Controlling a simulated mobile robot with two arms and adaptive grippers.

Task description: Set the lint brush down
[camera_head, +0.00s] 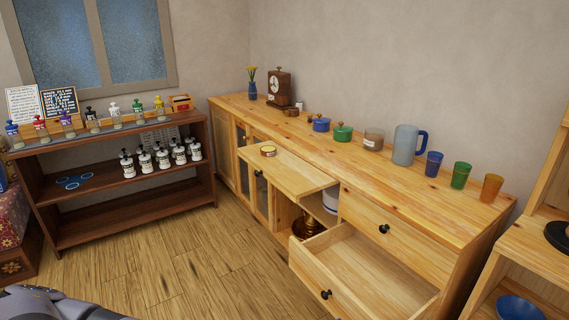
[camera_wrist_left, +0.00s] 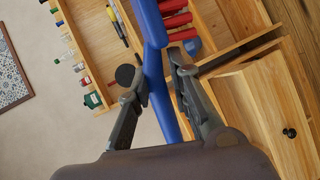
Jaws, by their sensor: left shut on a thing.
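My left gripper (camera_wrist_left: 157,74) is in the left wrist view, its two fingers on either side of a long blue thing. It is shut on this blue thing, which I take to be the lint brush (camera_wrist_left: 151,22). The brush runs from the top edge of the picture down between the fingers. Its far end is out of view. Neither the brush nor the left gripper shows in the head view. My right gripper is in neither view.
The head view has a long wooden sideboard (camera_head: 257,103) with cups, pots and a clock. Its open drawer (camera_head: 365,262) and pull-out board (camera_head: 288,172) jut over the floor. A dark shelf (camera_head: 100,215) with bottles stands left. Beyond the brush, the wrist view shows red rolls (camera_wrist_left: 177,20) in a wooden unit.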

